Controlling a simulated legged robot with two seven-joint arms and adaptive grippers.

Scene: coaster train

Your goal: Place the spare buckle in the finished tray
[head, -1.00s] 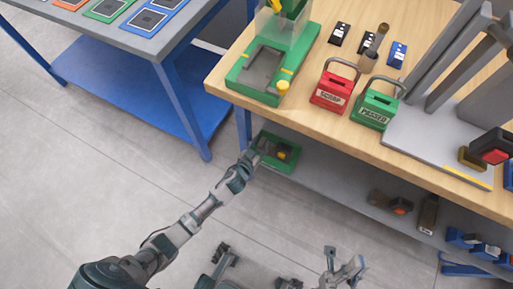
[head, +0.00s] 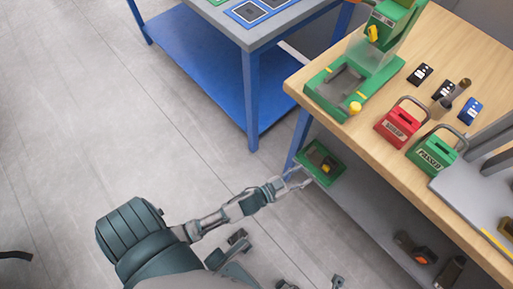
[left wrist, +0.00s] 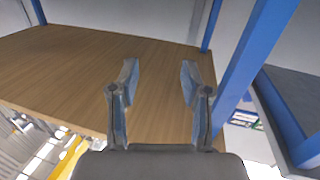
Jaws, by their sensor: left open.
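A small green tray (head: 311,173) sits at the left end of the grey lower shelf, under the wooden bench. A dark piece with a yellow part (head: 327,166) lies in it; I cannot tell whether this is the spare buckle. My left gripper (head: 304,178) is open at the tray's lower left edge in the head view; I cannot tell whether it touches. In the left wrist view the open fingers (left wrist: 160,82) have nothing between them, and a wooden surface lies beyond. No tray marked as finished can be made out.
The wooden bench (head: 385,165) carries a green press (head: 345,85), a red box (head: 398,124) and a green box (head: 437,150). A blue bench leg (head: 300,135) stands close to my left gripper. A blue-legged table (head: 215,70) stands behind. Open floor lies left.

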